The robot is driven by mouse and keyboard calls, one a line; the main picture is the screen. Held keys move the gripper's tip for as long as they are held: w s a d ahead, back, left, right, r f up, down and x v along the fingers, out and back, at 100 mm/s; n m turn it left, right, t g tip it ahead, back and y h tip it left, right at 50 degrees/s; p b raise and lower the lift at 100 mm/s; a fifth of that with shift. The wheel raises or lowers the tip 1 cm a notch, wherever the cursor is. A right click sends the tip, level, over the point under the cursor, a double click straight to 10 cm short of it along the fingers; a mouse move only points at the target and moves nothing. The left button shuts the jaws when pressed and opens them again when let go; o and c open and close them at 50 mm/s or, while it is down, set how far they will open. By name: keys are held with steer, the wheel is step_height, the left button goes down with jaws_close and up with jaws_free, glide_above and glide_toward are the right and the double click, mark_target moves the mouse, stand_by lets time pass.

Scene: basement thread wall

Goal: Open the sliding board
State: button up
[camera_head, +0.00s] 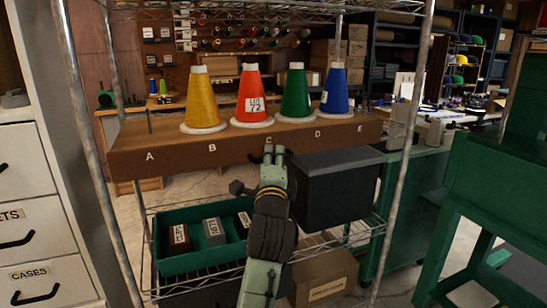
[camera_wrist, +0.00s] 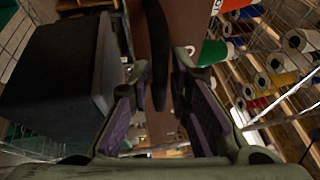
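The brown wooden board (camera_head: 190,152) lies across the shelf rack, with the letters A to E along its front edge. It carries a yellow cone (camera_head: 201,100), a red cone (camera_head: 251,94), a green cone (camera_head: 295,92) and a blue cone (camera_head: 335,91). The board (camera_wrist: 190,18) shows beyond. I cannot tell whether the fingers touch the bar or board.
A dark grey box (camera_head: 336,190) stands just right of my gripper, below the board; it is close on the left in the wrist view (camera_wrist: 62,65). A green tray (camera_head: 180,262) with labelled blocks sits on the lower shelf. Metal rack posts (camera_head: 400,150) stand at the sides.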

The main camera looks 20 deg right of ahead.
steer(key=shift+c, duration=0.2)
jaws_close()
stand_by(0.6)
